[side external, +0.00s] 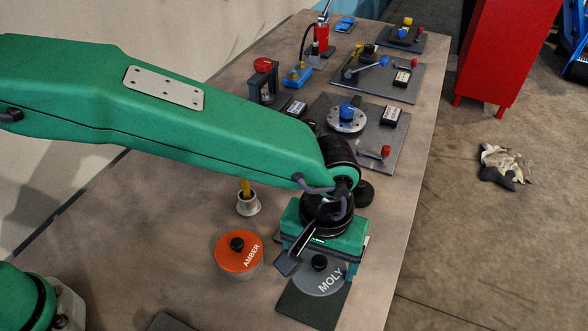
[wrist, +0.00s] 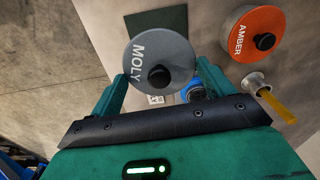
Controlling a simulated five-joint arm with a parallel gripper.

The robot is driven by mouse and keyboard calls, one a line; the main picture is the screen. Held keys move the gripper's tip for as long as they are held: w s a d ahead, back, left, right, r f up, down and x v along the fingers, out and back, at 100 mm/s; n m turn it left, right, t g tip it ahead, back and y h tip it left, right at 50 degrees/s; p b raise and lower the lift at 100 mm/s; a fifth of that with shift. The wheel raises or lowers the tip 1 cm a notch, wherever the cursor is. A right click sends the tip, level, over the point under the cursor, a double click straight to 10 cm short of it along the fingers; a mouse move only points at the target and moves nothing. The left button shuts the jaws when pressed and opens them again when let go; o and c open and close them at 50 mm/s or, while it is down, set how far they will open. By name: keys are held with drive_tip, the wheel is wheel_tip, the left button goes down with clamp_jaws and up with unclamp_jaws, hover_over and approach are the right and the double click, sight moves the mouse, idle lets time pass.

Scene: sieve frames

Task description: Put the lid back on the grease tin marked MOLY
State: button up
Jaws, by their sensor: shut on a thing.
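The grey round lid marked MOLY (wrist: 178,52), with a black knob in its middle, lies between the two green fingers of my gripper (wrist: 160,84) in the wrist view. My gripper is shut on this lid, with a finger at each side of its rim. In the side view the lid (side external: 325,284) shows below my gripper (side external: 322,262), its far part hidden by the gripper. The body of the MOLY tin is not clearly seen, so I cannot tell whether the lid touches it or is held above it.
A tin with an orange lid marked AMBER (side external: 229,258) stands close on the left. A dark green mat (side external: 310,311) lies under and in front of the lid. A metal cup (side external: 248,207) with a yellow handle stands behind AMBER. Panels with knobs (side external: 384,147) fill the bench behind.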

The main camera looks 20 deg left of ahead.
drive_tip(key=w+a+n, duration=0.2)
drive_tip(key=w+a, duration=0.6)
drive_tip(key=w, duration=0.4)
drive_tip(key=w+a+n, duration=0.2)
drive_tip(key=w+a, duration=0.6)
drive_tip(key=w, duration=0.5)
drive_tip(key=shift+w+r+n, duration=0.15)
drive_tip(key=shift+r+n, duration=0.15)
drive_tip(key=shift+r, duration=0.05)
drive_tip(key=shift+a+f, duration=0.1)
drive_tip(key=shift+f, duration=0.05)
drive_tip(key=shift+f, duration=3.05)
drive_tip(key=shift+f, duration=0.2)
drive_tip(key=o, duration=0.9)
